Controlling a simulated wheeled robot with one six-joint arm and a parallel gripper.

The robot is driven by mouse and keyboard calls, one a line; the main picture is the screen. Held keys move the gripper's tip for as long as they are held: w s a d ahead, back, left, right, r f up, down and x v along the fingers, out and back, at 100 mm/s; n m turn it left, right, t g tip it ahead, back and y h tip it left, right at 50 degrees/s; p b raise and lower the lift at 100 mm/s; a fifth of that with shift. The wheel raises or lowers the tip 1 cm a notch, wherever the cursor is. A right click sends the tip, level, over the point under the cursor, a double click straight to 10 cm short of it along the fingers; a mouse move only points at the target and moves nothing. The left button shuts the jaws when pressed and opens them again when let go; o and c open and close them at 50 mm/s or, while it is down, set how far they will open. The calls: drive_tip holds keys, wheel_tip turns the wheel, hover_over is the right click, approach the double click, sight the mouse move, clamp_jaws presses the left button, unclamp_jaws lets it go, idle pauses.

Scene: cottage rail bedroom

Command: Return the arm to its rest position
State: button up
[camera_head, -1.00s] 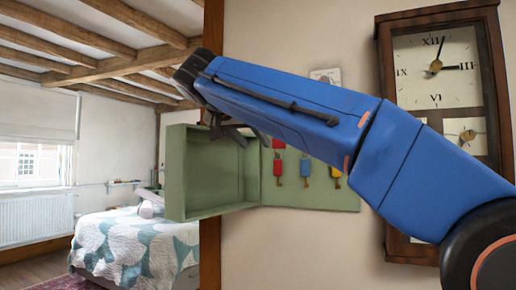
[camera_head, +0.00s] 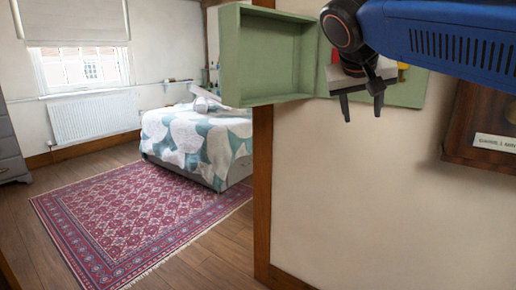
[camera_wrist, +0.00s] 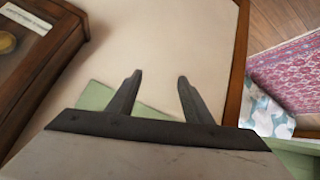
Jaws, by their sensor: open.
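My blue arm reaches in from the upper right of the head view. My gripper (camera_head: 361,107) points down in front of the green key cabinet's back panel (camera_head: 408,91), with its fingers apart and nothing between them. In the wrist view my gripper (camera_wrist: 158,80) also shows two spread, empty fingers, with the cream wall beyond. The cabinet's green door (camera_head: 229,60) stands swung open to the left. My arm and gripper hide most of the keys; only a bit of red and yellow shows beside the wrist.
A dark wooden wall clock (camera_head: 474,128) hangs to the right, also in the wrist view (camera_wrist: 62,50). A wooden post (camera_head: 262,190) edges the wall. Left of it are a bed (camera_head: 190,140), a red patterned rug (camera_head: 130,215) and open floor. The wall below my gripper is clear.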

drive_tip(key=s+d+f+g+y, duration=0.1)
drive_tip(key=s+f, duration=0.6)
drive_tip(key=f, duration=0.4)
drive_tip(key=s+d+f+n+g+y, duration=0.1)
drive_tip(key=s+d+f+y, duration=0.1)
drive_tip(key=s+f, duration=0.6)
drive_tip(key=s+d+f+n+y, duration=0.1)
drive_tip(key=s+f, duration=0.7)
drive_tip(key=f, duration=0.8)
drive_tip(key=shift+d+f+g+y, duration=0.15)
drive_tip(key=shift+f+g+y, duration=0.1)
drive_tip(key=shift+g+y, duration=0.15)
